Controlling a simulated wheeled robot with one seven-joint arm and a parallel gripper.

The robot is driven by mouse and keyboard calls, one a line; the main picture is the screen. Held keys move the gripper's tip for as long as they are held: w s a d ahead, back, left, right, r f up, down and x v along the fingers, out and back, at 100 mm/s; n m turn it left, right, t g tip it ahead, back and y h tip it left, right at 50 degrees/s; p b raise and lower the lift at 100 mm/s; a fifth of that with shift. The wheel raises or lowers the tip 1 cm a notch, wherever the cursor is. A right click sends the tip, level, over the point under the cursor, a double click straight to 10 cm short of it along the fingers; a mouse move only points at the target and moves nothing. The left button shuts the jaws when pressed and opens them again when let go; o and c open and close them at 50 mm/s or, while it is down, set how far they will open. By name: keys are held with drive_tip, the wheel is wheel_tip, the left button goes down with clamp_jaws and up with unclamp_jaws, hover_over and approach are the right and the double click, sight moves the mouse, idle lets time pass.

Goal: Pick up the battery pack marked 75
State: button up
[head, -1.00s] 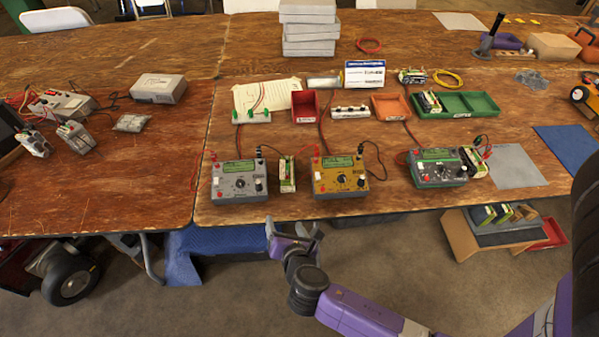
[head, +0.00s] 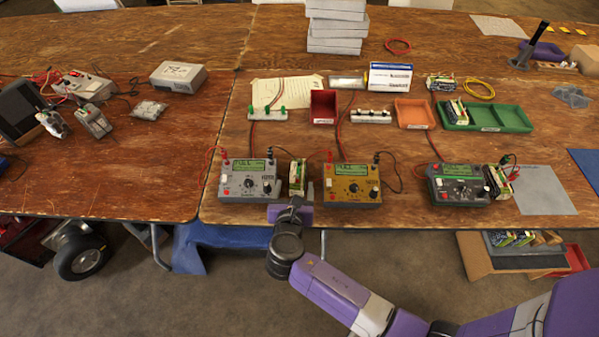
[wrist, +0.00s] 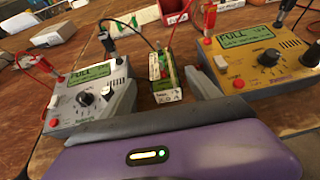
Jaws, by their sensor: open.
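A small green-and-white battery pack (head: 297,177) stands between the grey charger (head: 249,181) and the yellow charger (head: 351,184) near the table's front edge. It also shows in the wrist view (wrist: 164,76), ahead of and between my finger tips. Its marking is too small to read. My gripper (head: 290,208) is open and empty at the table edge, just in front of this pack. Other packs sit beside the dark charger (head: 500,180), in the green tray (head: 457,112), at the back (head: 440,83) and on the left table (head: 95,122). I cannot read a 75 on any.
The chargers stand close on both sides of the pack, with red and black leads around them. A dark charger (head: 457,184) stands to the right. A red bin (head: 323,108) and an orange bin (head: 414,114) lie behind. The front-left table area is bare.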

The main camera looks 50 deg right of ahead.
sight(297, 178)
drive_tip(key=shift+d+r+x, duration=0.1)
drive_tip(key=shift+x, duration=1.2)
drive_tip(key=shift+d+r+x, duration=0.1)
drive_tip(key=shift+r+x, duration=0.05)
drive_tip(key=shift+x, duration=1.15)
drive_tip(key=shift+d+r+x, duration=0.1)
drive_tip(key=shift+x, duration=1.2)
drive_tip(key=shift+s, duration=0.2)
clamp_jaws()
drive_tip(key=shift+r, duration=0.1)
